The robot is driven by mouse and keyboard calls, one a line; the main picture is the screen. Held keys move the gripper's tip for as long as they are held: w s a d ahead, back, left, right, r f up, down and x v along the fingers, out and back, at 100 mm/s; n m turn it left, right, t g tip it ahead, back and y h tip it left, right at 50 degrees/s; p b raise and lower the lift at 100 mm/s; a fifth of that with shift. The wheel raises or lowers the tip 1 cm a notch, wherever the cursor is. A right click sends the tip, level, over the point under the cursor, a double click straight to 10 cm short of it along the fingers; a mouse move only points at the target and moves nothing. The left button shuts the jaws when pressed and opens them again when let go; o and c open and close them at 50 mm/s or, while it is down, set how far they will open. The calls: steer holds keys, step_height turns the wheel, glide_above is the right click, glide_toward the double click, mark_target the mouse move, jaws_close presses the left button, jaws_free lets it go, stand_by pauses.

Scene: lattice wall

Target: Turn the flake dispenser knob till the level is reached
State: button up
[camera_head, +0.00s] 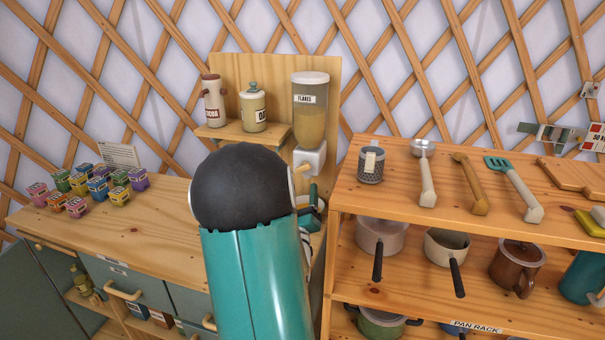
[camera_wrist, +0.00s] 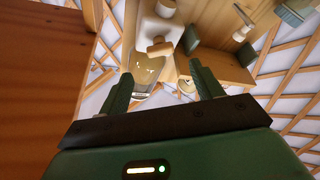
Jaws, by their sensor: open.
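The flake dispenser (camera_head: 310,112) is a clear container with a white lid and a FLAKES label, mounted on a wooden back panel. Tan flakes fill its lower part. Below it is a white housing (camera_head: 309,159) with a wooden knob (camera_head: 303,168). In the wrist view the dispenser (camera_wrist: 148,72) appears upside down, with the knob (camera_wrist: 160,47) beyond and between my fingertips. My gripper (camera_wrist: 163,87) is open and empty, apart from the knob. In the head view my arm hides most of my gripper and the area below the dispenser. I cannot make out a level mark.
A shelf (camera_head: 215,132) left of the dispenser holds a brown-lidded jar (camera_head: 211,105) and a cream canister (camera_head: 253,110). Small colored boxes (camera_head: 97,187) stand on the left counter. A wooden rack (camera_head: 400,205) with utensils and pans stands close on the right.

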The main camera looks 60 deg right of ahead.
mark_target(303, 171)
steer(key=x, duration=0.8)
steer(key=shift+w+d+r, duration=0.1)
steer(key=shift+d+r, duration=0.05)
steer(key=shift+d, duration=0.1)
steer(key=shift+c, duration=0.3)
steer(key=c, duration=0.9)
